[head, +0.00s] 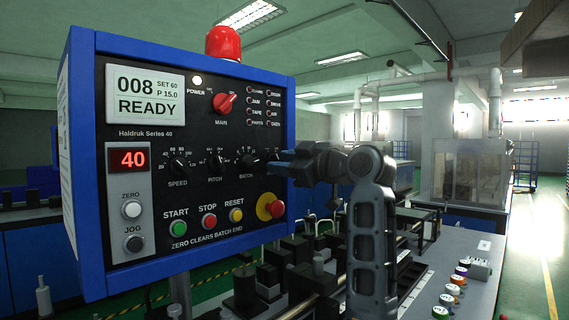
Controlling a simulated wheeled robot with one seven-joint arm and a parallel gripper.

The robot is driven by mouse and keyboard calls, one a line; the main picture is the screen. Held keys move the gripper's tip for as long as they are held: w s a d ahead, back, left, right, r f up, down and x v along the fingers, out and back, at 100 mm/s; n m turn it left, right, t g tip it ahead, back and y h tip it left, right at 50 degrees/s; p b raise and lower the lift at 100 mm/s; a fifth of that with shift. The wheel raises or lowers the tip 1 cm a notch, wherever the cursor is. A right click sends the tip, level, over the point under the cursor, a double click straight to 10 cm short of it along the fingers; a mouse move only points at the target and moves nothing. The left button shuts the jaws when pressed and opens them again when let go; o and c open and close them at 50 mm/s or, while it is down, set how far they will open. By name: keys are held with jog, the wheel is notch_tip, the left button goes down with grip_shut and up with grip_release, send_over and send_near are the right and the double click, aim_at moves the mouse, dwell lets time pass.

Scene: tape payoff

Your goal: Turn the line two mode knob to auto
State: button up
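A blue-framed control panel (180,275) with a black face fills the left half of the head view. It has a red MAIN knob (224,103) and black SPEED (179,164), PITCH (217,162) and BATCH (248,161) knobs. I see no knob labelled line two mode or auto. My gripper (278,168) points left at the panel's right part, just right of the BATCH knob; I cannot tell whether it touches the panel. Its fingers show side-on and dark, so their opening is unclear.
The panel carries START (178,228), STOP (209,221) and RESET (236,215) buttons and a red emergency stop (270,207) below my gripper. A red beacon (223,44) stands on top. Several coloured-topped items (453,290) sit on the bench (420,290) at right.

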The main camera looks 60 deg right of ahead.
jog(key=shift+s, duration=0.1)
jog(key=b+v, duration=0.1)
jog(key=v, duration=0.6)
jog(key=shift+s, duration=0.3)
jog(key=shift+a, duration=0.1)
